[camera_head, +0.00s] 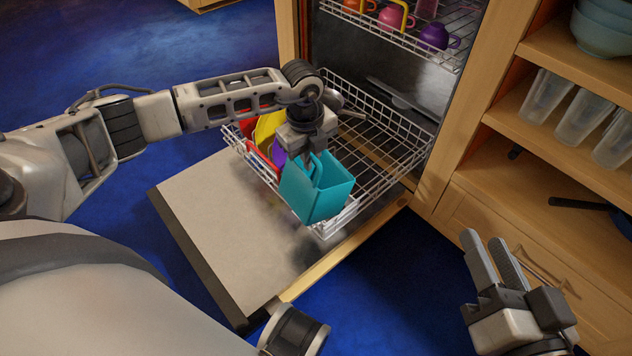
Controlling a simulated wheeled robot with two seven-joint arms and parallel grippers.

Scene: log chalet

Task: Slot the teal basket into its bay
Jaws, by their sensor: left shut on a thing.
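The teal basket (318,202) is an open-topped box with a handle. It is at the front right part of the lower wire rack (390,135) of the dishwasher, overlapping the rack's front edge in the picture. My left gripper (313,165) points down into it and is shut on its handle; the fingertips are partly hidden. I cannot tell whether the basket touches the rack floor. The bay is not clearly distinguishable. My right gripper (492,262) is open and empty, to the right of the dishwasher, in front of the wooden drawers.
The dishwasher door (220,225) lies folded down. Colored plates (267,127) stand in the lower rack left of the basket. The upper rack (460,25) holds cups (435,37). Wooden shelves (570,75) with clear glasses (545,97) and bowls (600,28) stand right. Blue floor is open around.

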